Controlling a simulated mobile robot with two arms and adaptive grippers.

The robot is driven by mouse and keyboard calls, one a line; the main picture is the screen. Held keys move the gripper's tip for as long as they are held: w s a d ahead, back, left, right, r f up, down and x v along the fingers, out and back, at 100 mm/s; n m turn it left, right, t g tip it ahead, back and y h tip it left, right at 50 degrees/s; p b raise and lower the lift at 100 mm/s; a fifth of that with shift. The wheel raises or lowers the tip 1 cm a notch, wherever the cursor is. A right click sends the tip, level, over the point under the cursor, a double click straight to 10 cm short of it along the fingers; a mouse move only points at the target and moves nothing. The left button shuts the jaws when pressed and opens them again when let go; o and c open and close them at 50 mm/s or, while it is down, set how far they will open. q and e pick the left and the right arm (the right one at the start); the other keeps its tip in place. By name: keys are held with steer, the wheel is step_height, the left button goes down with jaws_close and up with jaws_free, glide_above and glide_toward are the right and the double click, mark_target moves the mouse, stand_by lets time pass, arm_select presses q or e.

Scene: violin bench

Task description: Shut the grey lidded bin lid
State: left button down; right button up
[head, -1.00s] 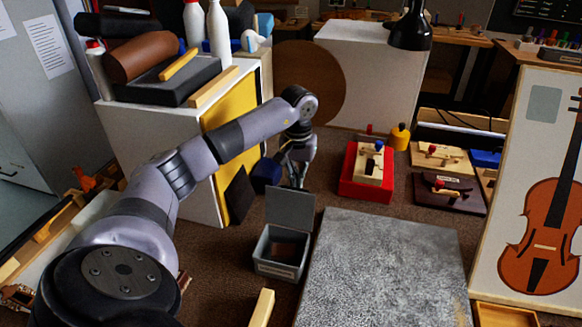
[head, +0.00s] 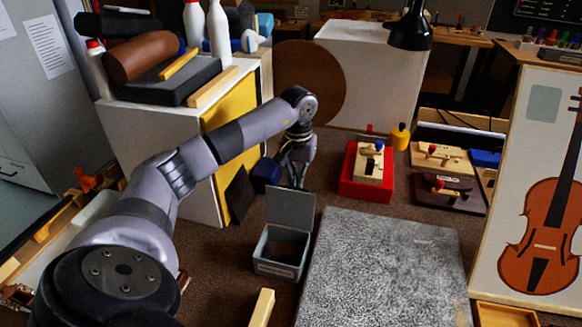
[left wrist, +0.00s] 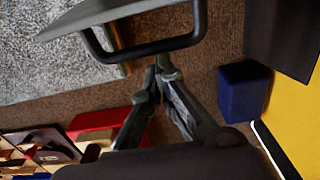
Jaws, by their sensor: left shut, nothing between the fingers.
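The grey lidded bin (head: 279,261) stands on the brown bench with its lid (head: 291,208) raised upright at its back edge. Something brown shows inside. My left gripper (head: 297,184) is just behind the lid, pointing down, its fingertips close to the lid's upper edge. In the left wrist view my left gripper (left wrist: 162,66) is shut and empty. There the grey lid (left wrist: 115,15) with its dark bar handle (left wrist: 145,50) lies just beyond the fingertips. I cannot tell if they touch. My right gripper is not in view.
A grey speckled slab (head: 385,270) lies close to the right of the bin. A dark blue block (head: 266,172) sits left of the gripper, also in the left wrist view (left wrist: 243,92). A red box (head: 366,184) stands to the right. A wooden stick (head: 262,308) is in front.

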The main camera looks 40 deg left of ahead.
mark_target(287, 207)
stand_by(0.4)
arm_select(q)
steer(key=shift+s+d, duration=0.35)
steer(key=shift+s, duration=0.3)
steer(key=shift+s+d, duration=0.35)
steer(key=shift+s, duration=0.25)
steer(key=shift+s+d, duration=0.35)
steer(key=shift+s, duration=0.25)
steer(key=shift+s+d, duration=0.3)
steer(key=shift+s, duration=0.3)
steer(key=shift+s+d, duration=0.5)
steer(key=shift+s, duration=0.35)
steer(key=shift+s+d, duration=0.45)
steer(key=shift+s, duration=0.4)
step_height(287, 207, up, 10)
steer(key=w+p, duration=0.1)
steer(key=p, duration=0.5)
steer(key=shift+a, duration=0.3)
